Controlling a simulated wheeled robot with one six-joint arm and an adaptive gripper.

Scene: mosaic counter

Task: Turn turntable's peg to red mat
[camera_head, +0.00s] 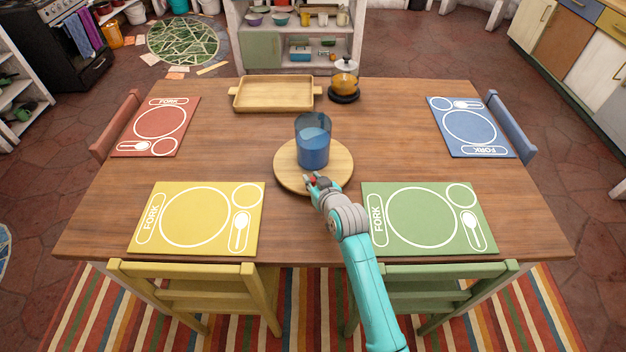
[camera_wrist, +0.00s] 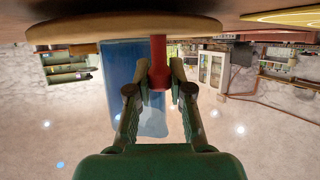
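The round wooden turntable (camera_head: 340,178) lies in the middle of the table, with a blue glass (camera_head: 313,150) standing on it. Its red peg (camera_wrist: 158,62) stands at the near edge, and the wrist view shows it upside down. My gripper (camera_head: 316,181) reaches in from the front and mostly covers the peg in the head view. The red mat (camera_head: 160,122) lies at the far left of the table.
A yellow mat (camera_head: 195,215) lies front left, a green mat (camera_head: 420,215) front right and a blue mat (camera_head: 470,127) far right. A wooden tray (camera_head: 274,94) and an amber teapot (camera_head: 344,78) stand at the back. The table between turntable and red mat is clear.

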